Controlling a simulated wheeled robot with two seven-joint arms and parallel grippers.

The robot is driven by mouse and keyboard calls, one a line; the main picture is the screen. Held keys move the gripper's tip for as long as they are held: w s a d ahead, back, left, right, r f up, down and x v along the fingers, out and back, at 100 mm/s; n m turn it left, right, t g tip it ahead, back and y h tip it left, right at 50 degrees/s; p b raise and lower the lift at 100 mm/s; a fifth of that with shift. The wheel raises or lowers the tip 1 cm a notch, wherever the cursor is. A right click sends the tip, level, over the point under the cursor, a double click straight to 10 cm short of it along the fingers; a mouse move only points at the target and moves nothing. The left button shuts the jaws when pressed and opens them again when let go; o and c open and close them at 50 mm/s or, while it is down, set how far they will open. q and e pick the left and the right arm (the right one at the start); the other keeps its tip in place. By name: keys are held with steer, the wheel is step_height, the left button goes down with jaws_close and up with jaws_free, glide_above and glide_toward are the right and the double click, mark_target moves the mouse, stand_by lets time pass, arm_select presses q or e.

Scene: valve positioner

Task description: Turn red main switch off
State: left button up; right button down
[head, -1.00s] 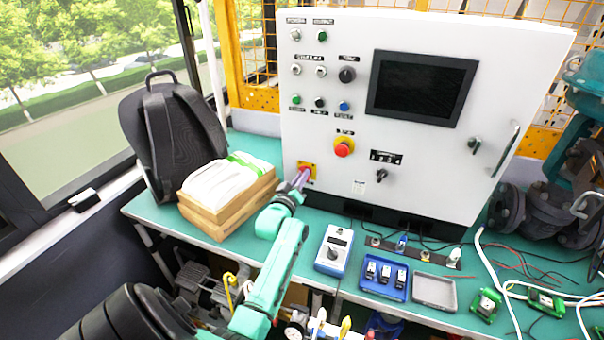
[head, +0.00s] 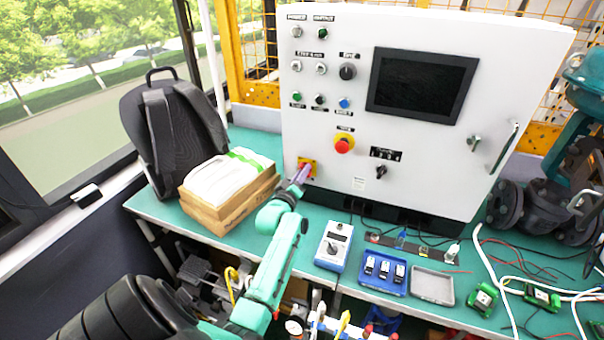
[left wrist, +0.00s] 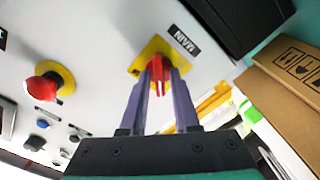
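The red main switch (left wrist: 157,72) sits on a yellow plate beside a black "MAIN" label in the left wrist view. In the head view its yellow plate (head: 309,163) is low on the left of the white cabinet front, and my gripper partly covers the switch. My left gripper (left wrist: 160,74) has its two purple fingers on either side of the red handle, close against it, and looks shut on it. It also shows in the head view (head: 300,176), reaching up to the switch from the front. The right gripper is not in view.
A red emergency button (head: 343,146) sticks out above right of the switch. Open cardboard boxes (head: 230,206) stand close left of my left arm. A blue-and-white meter (head: 334,247) and a blue tray (head: 382,273) lie to its right on the green table.

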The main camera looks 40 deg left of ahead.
arm_select(q)
steer(key=shift+o, duration=0.2)
steer(key=b+v, duration=0.2)
steer(key=v, duration=1.2)
steer(key=shift+s, duration=0.3)
steer(key=shift+d, duration=0.15)
